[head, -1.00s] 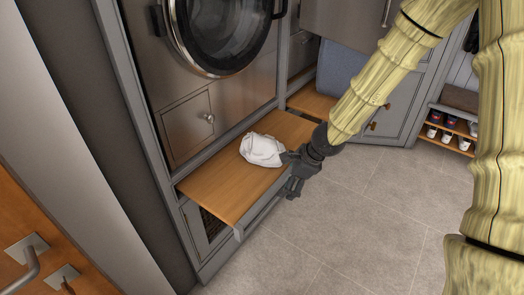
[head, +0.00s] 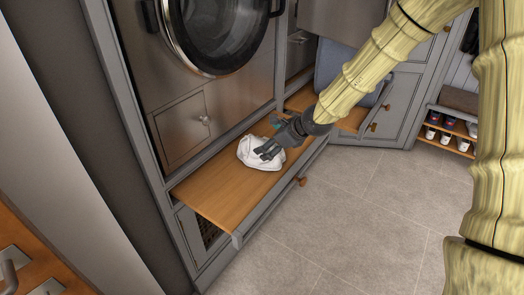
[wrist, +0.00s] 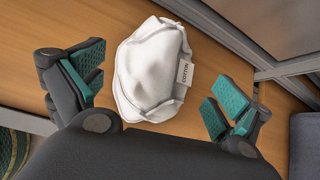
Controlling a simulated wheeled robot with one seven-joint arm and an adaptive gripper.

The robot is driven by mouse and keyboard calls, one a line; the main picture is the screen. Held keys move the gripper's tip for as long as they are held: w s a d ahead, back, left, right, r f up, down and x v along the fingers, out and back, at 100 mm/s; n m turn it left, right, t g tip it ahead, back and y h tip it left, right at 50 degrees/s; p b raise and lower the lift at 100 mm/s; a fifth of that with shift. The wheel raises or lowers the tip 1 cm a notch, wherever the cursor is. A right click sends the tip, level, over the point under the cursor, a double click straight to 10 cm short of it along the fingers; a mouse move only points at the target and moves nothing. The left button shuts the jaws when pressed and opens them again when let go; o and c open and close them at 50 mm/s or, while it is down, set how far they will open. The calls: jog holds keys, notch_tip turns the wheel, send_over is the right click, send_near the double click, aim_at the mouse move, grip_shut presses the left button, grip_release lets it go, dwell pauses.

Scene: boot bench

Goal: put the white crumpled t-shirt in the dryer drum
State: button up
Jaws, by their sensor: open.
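The white crumpled t-shirt (head: 255,153) lies in a heap on the pull-out wooden shelf (head: 215,197) below the dryer. In the wrist view the t-shirt (wrist: 152,70) shows a small label on its right side. My gripper (head: 268,147) is at the t-shirt's right side, just above the shelf. In the wrist view my gripper (wrist: 155,87) is open, its teal-padded fingers on either side of the t-shirt and apart from it. The dryer door (head: 218,32) is round, with dark glass in a chrome ring. The drum inside is hard to make out.
A small square panel with a knob (head: 182,129) is between dryer and shelf. A blue-grey bin (head: 338,65) stands on another wooden shelf at the right. A shoe rack (head: 449,127) is at far right. The tiled floor (head: 350,220) in front is clear.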

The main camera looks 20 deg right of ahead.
aim_at(245, 153)
jog(key=shift+p+x, duration=0.35)
jog(key=shift+x, duration=2.45)
jog(key=shift+r, duration=0.1)
jog(key=c, duration=1.2)
jog(key=shift+s+a, duration=0.1)
jog(key=shift+s, duration=0.05)
jog(key=shift+c, duration=0.8)
